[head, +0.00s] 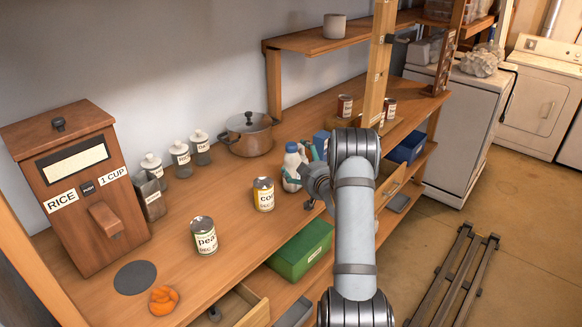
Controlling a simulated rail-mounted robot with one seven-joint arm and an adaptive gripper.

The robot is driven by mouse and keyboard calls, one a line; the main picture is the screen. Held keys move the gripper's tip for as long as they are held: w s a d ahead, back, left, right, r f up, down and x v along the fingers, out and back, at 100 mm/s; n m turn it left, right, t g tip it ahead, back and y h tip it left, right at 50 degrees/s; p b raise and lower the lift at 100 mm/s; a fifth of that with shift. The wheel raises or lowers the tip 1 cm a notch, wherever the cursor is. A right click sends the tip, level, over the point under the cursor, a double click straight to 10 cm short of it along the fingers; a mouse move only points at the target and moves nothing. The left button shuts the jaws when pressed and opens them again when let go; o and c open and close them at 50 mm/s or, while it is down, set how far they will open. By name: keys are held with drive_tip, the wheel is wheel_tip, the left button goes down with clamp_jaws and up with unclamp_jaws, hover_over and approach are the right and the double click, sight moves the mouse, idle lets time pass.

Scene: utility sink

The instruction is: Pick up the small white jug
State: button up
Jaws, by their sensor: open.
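The small white jug (291,163) stands upright on the wooden counter near its front edge, with a blue cap on top. My gripper (301,177) is open at the jug's right side, with its fingers close around or beside it. The gripper hides part of the jug's right side. I cannot tell whether the fingers touch it.
A corn can (263,194) stands left of the jug, and a peas can (204,236) stands farther left. A brown pot (249,134) is behind. A wooden post (378,70) rises right of the jug. A green box (300,250) sits below the counter.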

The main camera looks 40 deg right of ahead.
sight(297, 157)
drive_tip(key=shift+w+d+r+p, duration=0.15)
drive_tip(key=shift+w+d+p, duration=0.05)
drive_tip(key=shift+w+p, duration=0.45)
drive_tip(key=shift+p+x, duration=1.1)
drive_tip(key=shift+x, duration=0.9)
drive_tip(key=shift+a, duration=0.1)
drive_tip(key=shift+c, duration=0.9)
drive_tip(key=c, duration=1.9)
